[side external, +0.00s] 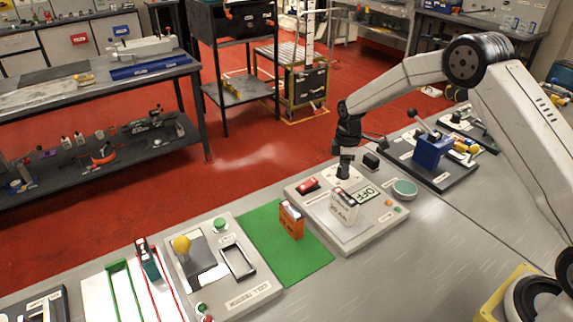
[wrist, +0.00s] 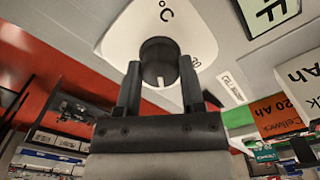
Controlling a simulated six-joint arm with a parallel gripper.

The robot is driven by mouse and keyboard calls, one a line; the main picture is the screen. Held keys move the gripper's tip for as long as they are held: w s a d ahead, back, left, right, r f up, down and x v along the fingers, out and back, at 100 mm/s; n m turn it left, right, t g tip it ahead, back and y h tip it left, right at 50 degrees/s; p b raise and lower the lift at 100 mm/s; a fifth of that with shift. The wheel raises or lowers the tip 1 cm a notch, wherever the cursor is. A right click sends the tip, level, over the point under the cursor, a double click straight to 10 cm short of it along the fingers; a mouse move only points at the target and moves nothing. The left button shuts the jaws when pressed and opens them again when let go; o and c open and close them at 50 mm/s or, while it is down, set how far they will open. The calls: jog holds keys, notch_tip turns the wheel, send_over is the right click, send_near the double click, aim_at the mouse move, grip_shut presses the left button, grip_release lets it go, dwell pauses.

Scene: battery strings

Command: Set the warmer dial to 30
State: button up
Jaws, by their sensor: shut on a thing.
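The warmer dial is a black round knob (wrist: 158,62) with a white pointer mark, on a white scale plate (wrist: 195,38) marked °C. My gripper (wrist: 160,85) is shut on the knob, with one finger on each side of it. In the wrist view the white mark points toward the gripper body. In the side view my gripper (side external: 344,168) reaches down onto the dial at the back of the grey warmer panel (side external: 368,240). The dial is mostly hidden there, and the scale numbers cannot be read.
An orange block (side external: 291,220) stands on the green mat (side external: 262,243) to the left. A blue lever device (side external: 432,150) stands behind right.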

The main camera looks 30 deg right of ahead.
jog(key=shift+d+n, duration=0.1)
jog(key=shift+n, duration=0.5)
jog(key=n, duration=0.5)
dwell(0.6)
jog(key=shift+n, duration=3.5)
jog(key=o, duration=1)
jog(key=shift+o, duration=0.2)
